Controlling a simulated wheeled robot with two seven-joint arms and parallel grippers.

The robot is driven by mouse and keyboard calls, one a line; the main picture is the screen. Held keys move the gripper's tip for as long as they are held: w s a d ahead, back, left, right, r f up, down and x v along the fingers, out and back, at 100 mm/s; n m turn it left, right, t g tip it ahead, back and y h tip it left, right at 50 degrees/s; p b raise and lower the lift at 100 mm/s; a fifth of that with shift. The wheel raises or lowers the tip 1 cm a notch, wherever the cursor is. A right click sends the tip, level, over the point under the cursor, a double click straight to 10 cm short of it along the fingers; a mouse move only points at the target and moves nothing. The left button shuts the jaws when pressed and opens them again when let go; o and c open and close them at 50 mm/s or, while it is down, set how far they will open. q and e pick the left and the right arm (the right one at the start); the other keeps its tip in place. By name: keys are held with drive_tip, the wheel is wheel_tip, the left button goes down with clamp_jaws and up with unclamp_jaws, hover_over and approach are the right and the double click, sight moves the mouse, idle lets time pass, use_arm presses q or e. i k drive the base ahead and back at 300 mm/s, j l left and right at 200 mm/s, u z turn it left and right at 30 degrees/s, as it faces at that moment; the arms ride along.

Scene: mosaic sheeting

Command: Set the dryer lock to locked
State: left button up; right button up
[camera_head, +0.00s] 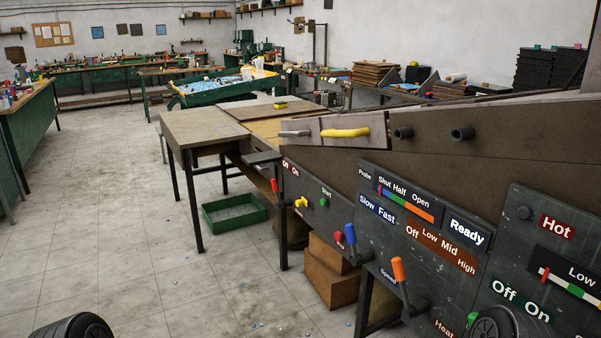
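The dark machine body (500,131) fills the right side, with control panels along its front. No label reading lock or locked is legible, so I cannot tell which control is the dryer lock. A blue-tipped lever (351,236) and an orange-tipped lever (400,275) stand out from the lower panel. A small yellow knob (301,202) sits on the left panel. Neither gripper is in view.
A "Shut Half Open" scale (408,200), a "Ready" sign (466,232) and a "Hot" sign (556,227) mark the panels. Cardboard boxes (330,274) and a green tray (235,214) are on the floor. A wooden table (202,125) adjoins the machine. Tiled floor at left is mostly clear.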

sight(299, 203)
drive_tip(key=i, duration=0.55)
drive_tip(key=z, duration=0.35)
drive_tip(key=i+j+z, duration=0.15)
drive_tip(key=z, duration=0.2)
drive_tip(key=i+j+z, duration=0.45)
drive_tip(key=z, duration=0.2)
drive_tip(key=i+j, duration=0.2)
drive_tip(key=j, duration=0.2)
drive_tip(key=i+j+z, duration=0.1)
drive_tip(key=j, duration=0.25)
drive_tip(key=i+j, duration=0.25)
drive_tip(key=j, duration=0.15)
drive_tip(key=z, duration=0.05)
